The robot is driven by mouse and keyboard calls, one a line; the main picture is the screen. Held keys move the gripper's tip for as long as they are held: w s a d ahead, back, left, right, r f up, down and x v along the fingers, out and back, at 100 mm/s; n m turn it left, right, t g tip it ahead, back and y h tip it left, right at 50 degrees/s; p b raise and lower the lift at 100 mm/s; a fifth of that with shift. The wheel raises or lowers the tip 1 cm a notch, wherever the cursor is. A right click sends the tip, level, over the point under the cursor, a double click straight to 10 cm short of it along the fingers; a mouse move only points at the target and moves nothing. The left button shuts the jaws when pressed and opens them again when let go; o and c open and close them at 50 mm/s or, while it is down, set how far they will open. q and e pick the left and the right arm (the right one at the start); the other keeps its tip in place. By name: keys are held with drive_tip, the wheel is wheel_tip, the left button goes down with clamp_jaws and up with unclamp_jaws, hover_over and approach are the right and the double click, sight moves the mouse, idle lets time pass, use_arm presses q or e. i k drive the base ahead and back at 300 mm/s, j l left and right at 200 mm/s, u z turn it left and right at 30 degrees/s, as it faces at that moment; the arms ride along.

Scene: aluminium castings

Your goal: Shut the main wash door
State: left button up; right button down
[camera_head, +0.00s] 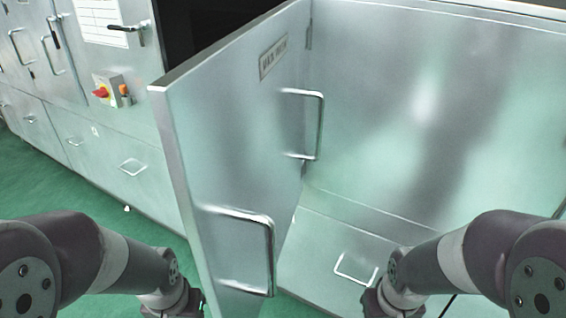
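The main wash door (215,150) is a metal panel that stands wide open and juts out toward me in the middle of the view. A nameplate (273,57) near its top edge appears to read "MAIN WASH".

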sight(230, 119)
drive_tip(key=k+l+u, duration=0.2)
drive_tip(key=k+l, duration=0.15)
drive_tip(key=l, duration=0.45)
drive_tip(key=k+l+u, duration=0.15)
drive_tip(key=l, duration=0.3)
drive_tip(key=i, duration=0.05)
